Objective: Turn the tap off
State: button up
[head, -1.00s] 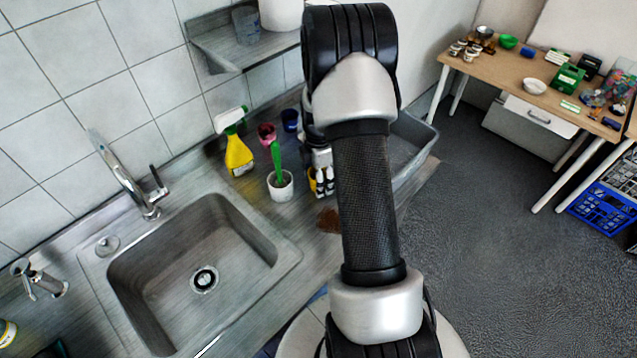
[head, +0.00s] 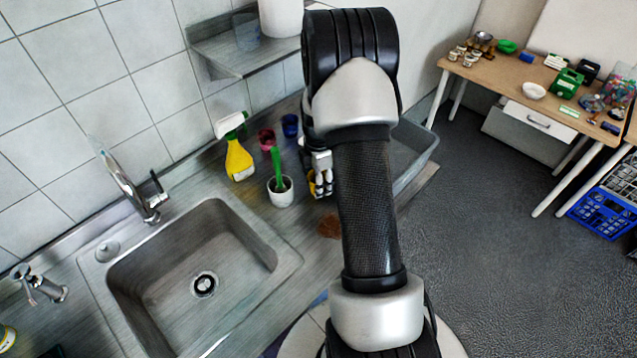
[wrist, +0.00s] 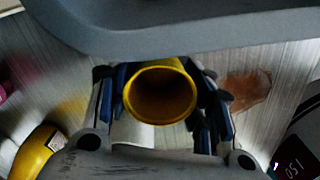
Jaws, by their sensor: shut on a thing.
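The chrome tap (head: 126,182) stands upright behind the sink (head: 258,238), with a thin dark lever (head: 157,181) on its right side. I cannot tell whether water runs from it. My gripper (head: 320,185) is well to the right of the tap, low over the counter and partly hidden by my arm. It is shut on a yellow cup (head: 312,184). In the wrist view the cup (wrist: 160,94) sits between the fingers with its round mouth facing the camera; its inside is dark. The tap is not in the wrist view.
A white pot with a green brush (head: 279,191), a yellow spray bottle (head: 239,160), a red cup (head: 266,140) and a blue cup (head: 290,125) stand left of my gripper. A grey tub (head: 413,160) is at the right. A brown patch (head: 329,226) lies in front.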

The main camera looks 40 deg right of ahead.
notch_tip(320, 180, up, 19)
jog(key=p, duration=0.4)
dwell(0.7)
jog(key=shift+s+r, duration=0.1)
